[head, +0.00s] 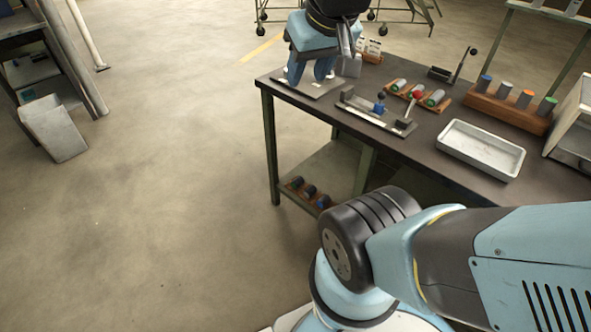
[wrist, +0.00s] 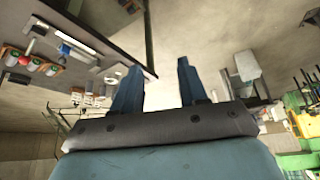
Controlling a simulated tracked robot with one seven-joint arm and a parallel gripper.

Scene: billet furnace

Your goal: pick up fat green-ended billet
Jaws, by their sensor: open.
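My gripper (head: 309,76) is open and empty, its blue fingers pointing down over the left end of the workbench. It also shows open in the wrist view (wrist: 157,75). Several billets have green ends. I cannot tell for certain which is the fat one.
A fixture with a red-knobbed lever (head: 404,124) and a blue part stands mid-bench. A pale tray (head: 481,150) lies at the front right. A plate (head: 308,86) lies beneath my gripper. Orange- and blue-ended billets share the rack.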

